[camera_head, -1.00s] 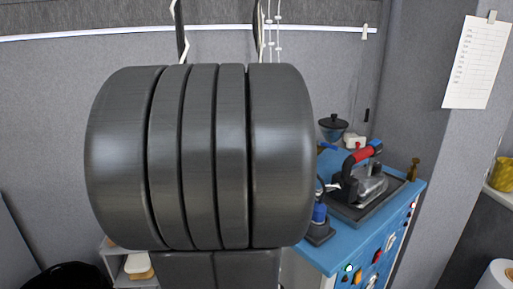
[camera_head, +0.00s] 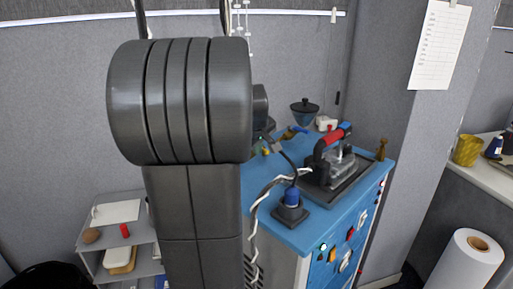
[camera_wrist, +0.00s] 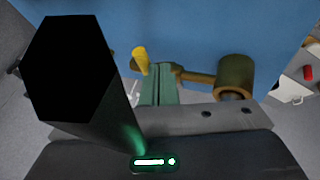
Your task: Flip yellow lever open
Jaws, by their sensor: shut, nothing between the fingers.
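In the wrist view, a short yellow lever (camera_wrist: 141,60) sticks up over the blue surface, just left of my fingertips. A brass-coloured valve body (camera_wrist: 234,76) with a thin rod lies to the right, the rod reaching toward my fingers. My gripper (camera_wrist: 162,67) shows as two green fingers close together, shut and empty. Its tips are beside the lever; I cannot tell whether they touch it. In the head view my arm hides most of the gripper and the lever area.
The blue machine top (camera_head: 318,219) holds an iron (camera_head: 336,160) on a dark plate, a blue-capped device (camera_head: 291,206) with a cable and a dark-lidded bowl (camera_head: 304,112). A grey shelf (camera_head: 120,240) stands at left. A white paper roll (camera_head: 462,262) stands at right.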

